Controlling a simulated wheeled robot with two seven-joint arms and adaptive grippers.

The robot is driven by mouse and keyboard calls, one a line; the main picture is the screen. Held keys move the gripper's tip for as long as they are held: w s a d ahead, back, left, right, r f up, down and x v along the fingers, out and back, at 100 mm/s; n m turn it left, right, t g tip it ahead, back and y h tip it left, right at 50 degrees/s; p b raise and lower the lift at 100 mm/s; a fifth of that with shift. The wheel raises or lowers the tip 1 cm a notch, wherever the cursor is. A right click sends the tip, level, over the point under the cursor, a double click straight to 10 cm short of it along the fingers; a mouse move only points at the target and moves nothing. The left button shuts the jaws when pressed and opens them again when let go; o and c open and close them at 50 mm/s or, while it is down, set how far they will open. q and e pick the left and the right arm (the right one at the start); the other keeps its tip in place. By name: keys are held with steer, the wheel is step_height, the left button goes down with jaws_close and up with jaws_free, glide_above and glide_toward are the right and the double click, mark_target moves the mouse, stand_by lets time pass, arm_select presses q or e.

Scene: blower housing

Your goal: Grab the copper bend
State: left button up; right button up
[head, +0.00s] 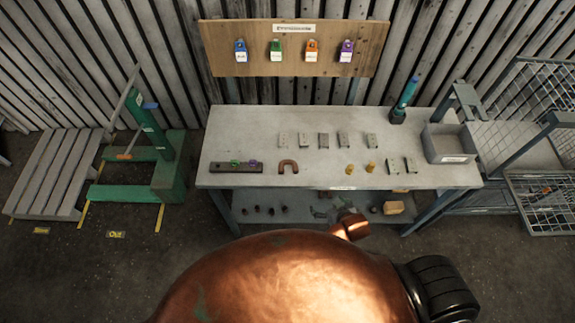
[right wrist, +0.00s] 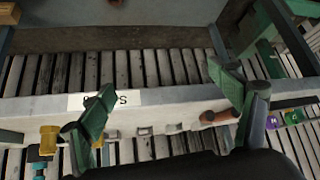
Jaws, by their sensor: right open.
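The copper bend (head: 288,167) is a brown U-shaped piece lying on the grey workbench (head: 225,140), left of the middle, with its open side toward the front edge. It also shows at a low angle in the right wrist view (right wrist: 218,116), partly overlapped by a finger. My right gripper (right wrist: 162,80) has its two green fingers wide apart with nothing between them. It is in front of the bench edge and its label, apart from the bend. I cannot make it out in the head view. My left gripper is in neither view.
A dark bar (head: 237,167) with green and purple pieces lies left of the bend. Several grey plates (head: 323,140) and two brass cylinders (head: 370,167) lie to the right. A grey bin (head: 450,143) stands at the right end. My copper-coloured body hides the bottom of the head view.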

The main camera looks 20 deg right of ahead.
mark_target(286, 165)
steer(key=w+a+r+t, duration=0.1)
steer(key=w+a, duration=0.2)
steer(key=w, duration=0.1)
steer(key=w+a+r+t+y, duration=0.1)
steer(key=w+a+r+t, duration=0.1)
steer(key=w+a, duration=0.2)
steer(key=w+a+r+n+t+y, duration=0.1)
steer(key=w+a+r+t, duration=0.1)
steer(key=w+a, duration=0.1)
steer(key=shift+w+a+r+p, duration=0.25)
steer(key=shift+w+p, duration=0.1)
steer(key=shift+w, duration=0.15)
steer(key=shift+w+a, duration=0.15)
steer(key=shift+w, duration=0.25)
steer(key=x, duration=0.4)
steer(key=d+p+x, duration=0.1)
steer(key=x, duration=0.2)
steer(key=shift+f, duration=0.15)
steer(key=shift+c, duration=0.6)
steer(key=c, duration=1.6)
